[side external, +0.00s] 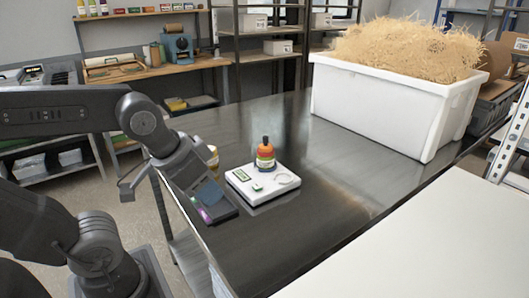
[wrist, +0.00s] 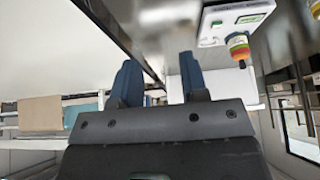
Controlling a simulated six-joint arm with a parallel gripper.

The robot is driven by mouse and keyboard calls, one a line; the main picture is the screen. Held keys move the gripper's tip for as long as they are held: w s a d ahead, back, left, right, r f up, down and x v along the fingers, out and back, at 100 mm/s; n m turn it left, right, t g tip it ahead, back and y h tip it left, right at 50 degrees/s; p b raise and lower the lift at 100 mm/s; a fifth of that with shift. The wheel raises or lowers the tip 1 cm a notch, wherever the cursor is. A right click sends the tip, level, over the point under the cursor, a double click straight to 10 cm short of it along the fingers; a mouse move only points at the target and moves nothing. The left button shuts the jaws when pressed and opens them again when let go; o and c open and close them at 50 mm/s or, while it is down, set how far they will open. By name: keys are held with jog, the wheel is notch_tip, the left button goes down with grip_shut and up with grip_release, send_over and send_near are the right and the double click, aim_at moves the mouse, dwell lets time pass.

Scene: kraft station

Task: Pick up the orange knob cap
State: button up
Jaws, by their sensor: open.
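The orange knob cap (side external: 265,150) has a dark tip and sits upright on top of a small banded jar (side external: 266,164). The jar stands on a white scale (side external: 240,188) on the dark table. In the wrist view the orange cap (wrist: 240,55) hangs below the jar (wrist: 238,40), upside down in the picture, to the right of my fingers. My gripper (side external: 208,192) is left of the scale, near the table's left edge. In the wrist view my gripper (wrist: 160,80) has its two blue fingers apart, with nothing held between them.
A large white bin (side external: 385,110) heaped with straw-coloured shreds (side external: 405,50) stands at the back right of the table. A yellowish item (side external: 212,157) is partly hidden behind my gripper. The dark table (side external: 310,215) is bare right of the scale.

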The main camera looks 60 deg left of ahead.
jog(key=shift+o, duration=0.6)
notch_tip(320, 180, up, 6)
jog(key=m+g, duration=0.6)
jog(key=m, duration=1.5)
send_over(265, 136)
jog(key=f, duration=0.8)
jog(key=shift+s+d, duration=0.1)
jog(key=shift+d, duration=0.15)
jog(key=shift+a+f, duration=0.15)
jog(key=shift+f, duration=2.45)
jog(key=shift+c, duration=0.3)
